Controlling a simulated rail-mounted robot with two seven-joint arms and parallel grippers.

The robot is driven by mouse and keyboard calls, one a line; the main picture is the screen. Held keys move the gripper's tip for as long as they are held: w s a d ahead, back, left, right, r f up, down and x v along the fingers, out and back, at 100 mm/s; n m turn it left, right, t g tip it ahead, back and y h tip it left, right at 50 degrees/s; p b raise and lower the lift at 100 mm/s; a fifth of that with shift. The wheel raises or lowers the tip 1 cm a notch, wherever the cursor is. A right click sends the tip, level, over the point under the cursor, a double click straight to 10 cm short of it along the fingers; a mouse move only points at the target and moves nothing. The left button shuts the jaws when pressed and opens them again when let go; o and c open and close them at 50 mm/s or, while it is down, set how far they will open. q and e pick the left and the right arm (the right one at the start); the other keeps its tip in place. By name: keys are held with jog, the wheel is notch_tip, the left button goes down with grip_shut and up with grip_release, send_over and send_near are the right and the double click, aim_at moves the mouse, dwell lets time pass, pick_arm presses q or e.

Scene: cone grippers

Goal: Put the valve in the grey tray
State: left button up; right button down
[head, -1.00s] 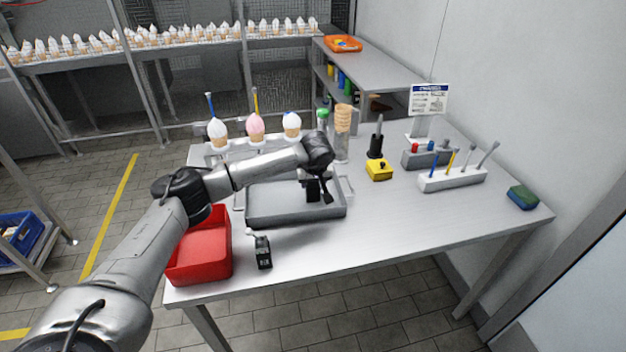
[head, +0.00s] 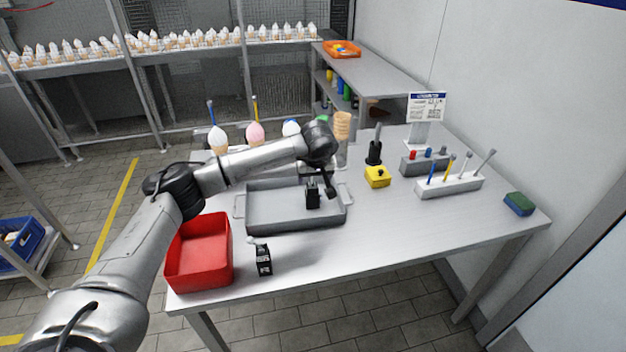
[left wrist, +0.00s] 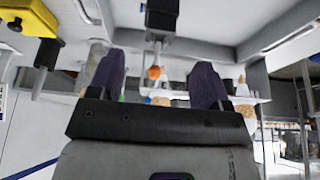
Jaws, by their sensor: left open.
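A small black blocky piece (head: 312,195), which I take to be the valve, stands in the grey tray (head: 262,222), toward its right side. In the left wrist view a black block (left wrist: 162,14) shows at the top, ahead of the fingers, with a thin grey stem and an orange tip. My left gripper (head: 330,190) is over the tray, close beside the black piece. Its two dark fingers are spread apart in the left wrist view (left wrist: 158,82), with nothing clearly gripped between them. My right gripper is not in view.
A red bin (head: 200,262) and another small black item (head: 263,260) with white marks stand at the table's front left. A yellow box (head: 377,177), tool rack (head: 448,187) and sponge (head: 519,203) are to the right. Cones (head: 256,134) stand behind. The front middle is clear.

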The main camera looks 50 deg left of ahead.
pick_arm(q)
jog(key=v, duration=0.4)
jog(key=shift+d+r+p, duration=0.1)
jog(key=shift+r+p, duration=0.1)
jog(key=shift+p, duration=0.2)
dwell(0.4)
